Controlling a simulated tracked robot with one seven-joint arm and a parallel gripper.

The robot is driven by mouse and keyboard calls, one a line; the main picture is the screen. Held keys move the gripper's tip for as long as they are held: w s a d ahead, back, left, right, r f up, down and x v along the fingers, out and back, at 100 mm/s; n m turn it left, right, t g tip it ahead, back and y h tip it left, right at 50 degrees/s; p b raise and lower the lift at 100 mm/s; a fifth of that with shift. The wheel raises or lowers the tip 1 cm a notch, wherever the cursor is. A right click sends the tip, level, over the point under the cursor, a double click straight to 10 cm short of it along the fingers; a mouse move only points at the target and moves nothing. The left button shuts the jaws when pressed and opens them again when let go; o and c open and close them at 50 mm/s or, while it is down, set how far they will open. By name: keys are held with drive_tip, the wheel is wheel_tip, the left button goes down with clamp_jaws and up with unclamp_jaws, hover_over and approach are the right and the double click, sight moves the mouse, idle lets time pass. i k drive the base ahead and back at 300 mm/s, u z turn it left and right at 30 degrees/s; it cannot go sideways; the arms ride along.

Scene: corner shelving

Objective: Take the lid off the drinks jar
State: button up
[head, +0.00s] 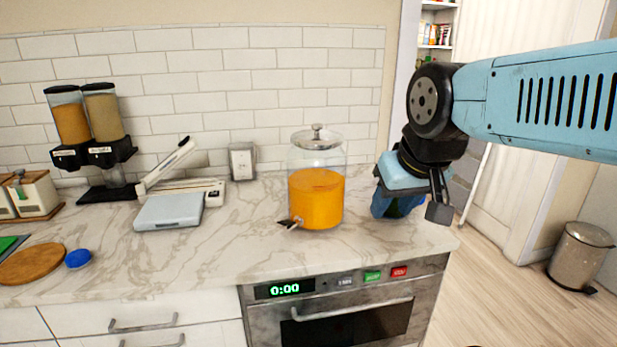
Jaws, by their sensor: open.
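The drinks jar (316,197) is clear glass, part filled with orange drink, and stands upright on the marble counter near its right end. A small tap (290,223) sticks out low at its front left. The lid (317,138), silvery with a round knob on top, sits on the jar's mouth. My gripper (432,204) is to the right of the jar, pointing down, lower than the lid and apart from the jar. It is open, and I see nothing held in it. One finger is partly hidden by the wrist.
A blue item (396,204) stands behind my gripper, partly hidden. Left of the jar are a small framed box (242,161), a grey scale (169,211), a cereal dispenser (93,142), a blue cap (78,258) and a round board (33,264). The counter in front of the jar is clear.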

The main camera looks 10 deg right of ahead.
sight(315, 138)
drive_tip(key=z, duration=1.15)
drive_tip(key=k, duration=0.75)
drive_tip(key=u, duration=0.55)
drive_tip(key=i, duration=1)
drive_tip(key=u, duration=0.05)
